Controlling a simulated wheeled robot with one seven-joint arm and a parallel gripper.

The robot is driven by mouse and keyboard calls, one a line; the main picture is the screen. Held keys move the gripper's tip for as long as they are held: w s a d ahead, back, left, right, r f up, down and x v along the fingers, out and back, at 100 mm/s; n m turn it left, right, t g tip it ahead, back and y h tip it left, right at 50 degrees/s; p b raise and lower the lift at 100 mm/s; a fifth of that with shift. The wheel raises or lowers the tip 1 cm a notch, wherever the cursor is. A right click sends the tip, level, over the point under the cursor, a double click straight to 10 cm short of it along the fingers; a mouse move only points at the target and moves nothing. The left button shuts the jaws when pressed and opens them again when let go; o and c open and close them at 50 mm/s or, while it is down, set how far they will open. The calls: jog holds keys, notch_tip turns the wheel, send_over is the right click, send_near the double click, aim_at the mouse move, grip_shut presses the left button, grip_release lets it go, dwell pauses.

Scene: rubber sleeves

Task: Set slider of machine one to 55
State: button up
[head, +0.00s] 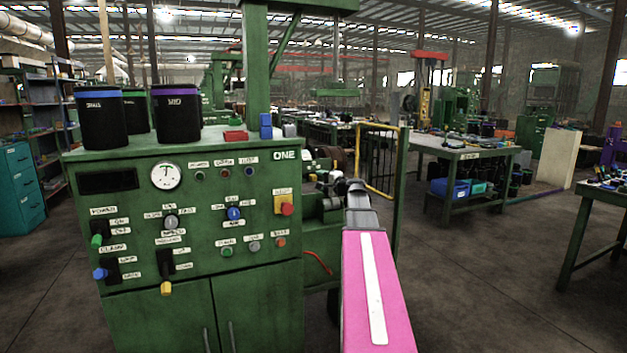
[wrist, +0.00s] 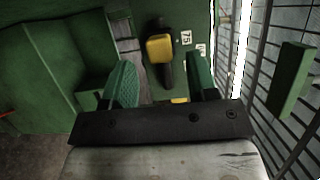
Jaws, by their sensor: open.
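Machine one is the green cabinet (head: 255,180) marked "ONE", in the left half of the head view. In the wrist view a yellow slider knob (wrist: 159,48) sits on a dark track on a green face. A white label reading 75 is to its right, with another label partly cut off by a finger. My gripper (wrist: 162,68) is open, its two green fingers on either side of the knob's lower end in the picture. I cannot tell whether they touch it. In the head view the slider does not show clearly; my pink arm reaches toward the machine's right side.
The front panel has a gauge (head: 166,176), a yellow-handled lever (head: 166,288) and several knobs. Dark canisters (head: 177,115) stand on top. A yellow rail (head: 377,188) stands behind my arm. In the wrist view, grey slats and a green block (wrist: 291,78) are on the right.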

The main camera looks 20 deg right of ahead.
aim_at(316, 179)
jog(key=shift+x, duration=2.3)
grip_shut()
jog(key=d, duration=0.4)
jog(key=shift+d, duration=0.2)
grip_release()
jog(key=shift+d, duration=0.1)
